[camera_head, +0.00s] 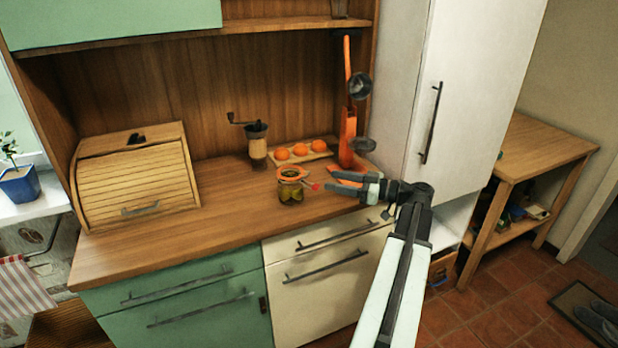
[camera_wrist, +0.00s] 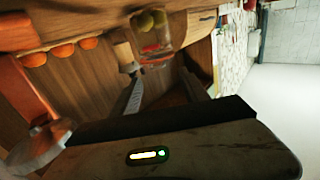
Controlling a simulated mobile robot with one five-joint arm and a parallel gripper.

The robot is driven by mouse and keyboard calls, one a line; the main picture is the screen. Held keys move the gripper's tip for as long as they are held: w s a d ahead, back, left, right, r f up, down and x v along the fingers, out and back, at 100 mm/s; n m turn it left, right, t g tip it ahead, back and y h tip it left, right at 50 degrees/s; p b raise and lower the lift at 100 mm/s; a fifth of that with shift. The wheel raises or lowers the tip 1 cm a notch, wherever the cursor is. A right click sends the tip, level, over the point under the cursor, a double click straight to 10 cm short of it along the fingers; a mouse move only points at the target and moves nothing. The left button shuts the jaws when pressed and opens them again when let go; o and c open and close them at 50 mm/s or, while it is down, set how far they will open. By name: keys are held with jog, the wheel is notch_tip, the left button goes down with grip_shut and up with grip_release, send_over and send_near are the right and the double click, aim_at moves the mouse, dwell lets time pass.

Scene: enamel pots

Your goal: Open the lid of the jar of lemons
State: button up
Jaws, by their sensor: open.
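The jar of lemons (camera_head: 291,190) is a small glass jar with yellow-green fruit inside. It stands upright near the counter's front, with its lid (camera_head: 290,172) and an orange-red ring at the top. A small red part (camera_head: 315,186) shows at its right side, towards my gripper. My gripper (camera_head: 331,186) is open and empty, just right of the jar, with its fingers pointing left at it. In the wrist view, the jar (camera_wrist: 176,32) appears sideways at the top, beyond my fingers (camera_wrist: 158,84). I see no contact. Whether the lid is fully down is too small to tell.
A coffee grinder (camera_head: 257,143) and a board with oranges (camera_head: 300,152) stand behind the jar. An orange utensil stand (camera_head: 348,135) with ladles is behind my gripper. A bread box (camera_head: 137,180) is at left. The counter (camera_head: 190,235) between it and the jar is clear.

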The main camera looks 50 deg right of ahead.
send_near(293, 171)
jog(key=w, duration=0.4)
jog(key=shift+w+a+f, duration=0.1)
jog(key=shift+a+f, duration=0.15)
jog(key=shift+f, duration=0.15)
grip_shut()
dwell(1.3)
